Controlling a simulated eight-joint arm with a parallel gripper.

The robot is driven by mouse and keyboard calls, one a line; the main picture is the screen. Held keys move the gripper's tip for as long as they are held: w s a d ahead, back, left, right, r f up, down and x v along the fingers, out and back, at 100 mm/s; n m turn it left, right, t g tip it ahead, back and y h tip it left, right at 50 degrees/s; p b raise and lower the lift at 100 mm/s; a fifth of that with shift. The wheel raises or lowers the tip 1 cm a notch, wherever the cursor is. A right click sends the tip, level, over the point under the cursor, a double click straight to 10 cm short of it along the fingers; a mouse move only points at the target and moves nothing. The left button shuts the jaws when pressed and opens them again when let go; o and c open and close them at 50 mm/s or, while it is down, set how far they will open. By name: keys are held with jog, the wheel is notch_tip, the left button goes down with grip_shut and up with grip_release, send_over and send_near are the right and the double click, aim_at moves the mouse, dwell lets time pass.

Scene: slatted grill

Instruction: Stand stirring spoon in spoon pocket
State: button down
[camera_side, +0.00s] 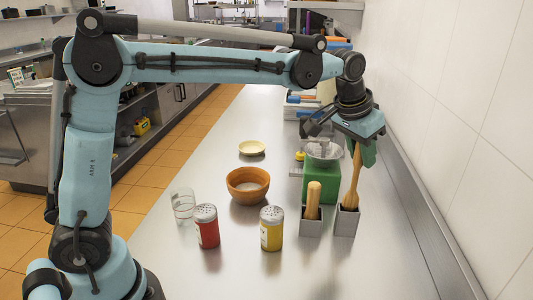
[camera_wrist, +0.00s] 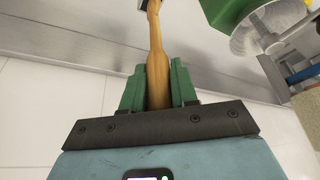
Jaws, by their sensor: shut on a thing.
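My gripper (camera_side: 364,153) is shut on the wooden stirring spoon (camera_side: 353,185), with its green fingers around the spoon's upper part. The spoon is near upright. In the side view its lower end meets the mouth of the right grey metal pocket (camera_side: 346,222) and seems to be inside; the depth is hidden by the pocket wall. In the wrist view the spoon (camera_wrist: 157,60) lies between the two green fingers of my gripper (camera_wrist: 155,80) and runs up to the top edge, where a bit of grey pocket shows. Another wooden utensil (camera_side: 313,200) stands in the left grey pocket (camera_side: 310,228).
A green block (camera_side: 320,185) with a metal bowl on it stands behind the pockets. A red shaker (camera_side: 207,228), a yellow shaker (camera_side: 271,230), a brown bowl (camera_side: 247,187), a glass (camera_side: 183,207) and a small dish (camera_side: 252,148) stand left. The wall (camera_side: 455,90) is close on the right.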

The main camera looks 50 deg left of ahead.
aim_at(357, 179)
jog(key=shift+f, duration=3.2)
jog(key=shift+f, duration=0.15)
jog(key=c, duration=0.9)
grip_release()
jog(key=shift+o, duration=0.2)
jog(key=d+v, duration=0.1)
jog(key=v, duration=1)
jog(key=s+a+f+n+t, duration=0.1)
jog(key=s+a+f, duration=0.3)
jog(key=s, duration=0.4)
jog(key=s+a+f+t, duration=0.1)
jog(key=s+a+f, duration=0.4)
jog(key=s, duration=0.3)
jog(key=shift+s+a+n+t+y, duration=0.3)
jog(key=shift+s+a+n+y, duration=0.1)
jog(key=shift+a, duration=0.25)
